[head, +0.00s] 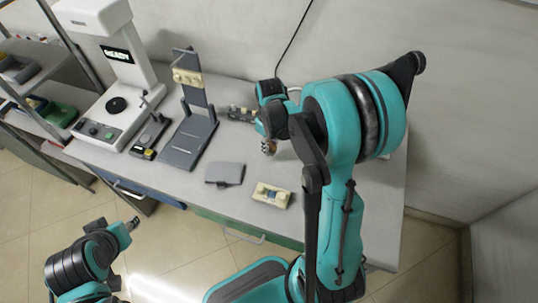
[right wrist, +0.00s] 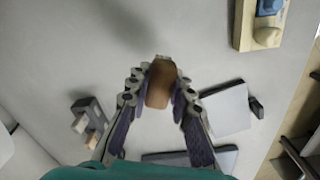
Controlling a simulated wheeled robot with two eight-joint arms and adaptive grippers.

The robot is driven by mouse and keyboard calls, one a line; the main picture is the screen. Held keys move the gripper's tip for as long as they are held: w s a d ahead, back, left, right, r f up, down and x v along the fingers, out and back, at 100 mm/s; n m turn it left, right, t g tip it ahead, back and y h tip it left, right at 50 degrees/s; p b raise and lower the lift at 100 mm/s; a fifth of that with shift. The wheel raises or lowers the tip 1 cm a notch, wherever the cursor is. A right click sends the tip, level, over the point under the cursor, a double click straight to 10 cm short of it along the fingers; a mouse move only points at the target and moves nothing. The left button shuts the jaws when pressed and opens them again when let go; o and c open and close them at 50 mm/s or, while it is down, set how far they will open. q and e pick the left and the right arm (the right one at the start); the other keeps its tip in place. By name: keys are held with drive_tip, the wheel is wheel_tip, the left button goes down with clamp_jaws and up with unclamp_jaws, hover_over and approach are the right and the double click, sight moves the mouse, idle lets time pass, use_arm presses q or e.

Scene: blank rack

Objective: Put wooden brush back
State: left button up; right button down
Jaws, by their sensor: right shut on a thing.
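The wooden brush (right wrist: 161,84) shows in the right wrist view as a brown rounded block between the fingers of my right gripper (right wrist: 160,76). The fingers are shut on it, and it is held above the table. In the head view my right gripper (head: 268,147) is over the table's middle, partly covered by its own arm. A grey holder with pale wooden pieces (head: 240,113) stands behind it and to its left; it also shows in the right wrist view (right wrist: 90,122). My left gripper (head: 133,223) is low at the left, off the table; its jaw state is unclear.
A grey flat case (head: 225,174) and a cream tray with a blue item (head: 271,195) lie near the table's front. A grey stand (head: 187,143) and a white machine reading READY (head: 117,90) stand left. The wall is behind.

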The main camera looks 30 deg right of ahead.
sight(269, 158)
drive_tip(key=shift+w+a+f, duration=0.1)
drive_tip(key=shift+w+f, duration=0.05)
drive_tip(key=shift+f, duration=0.05)
wheel_tip(269, 158, down, 4)
drive_tip(key=shift+b, duration=1.05)
drive_tip(key=shift+r, duration=0.1)
drive_tip(key=shift+f, duration=0.2)
drive_tip(key=c, duration=1.3)
unclamp_jaws()
drive_tip(key=shift+c, duration=0.2)
drive_tip(key=shift+r, duration=0.1)
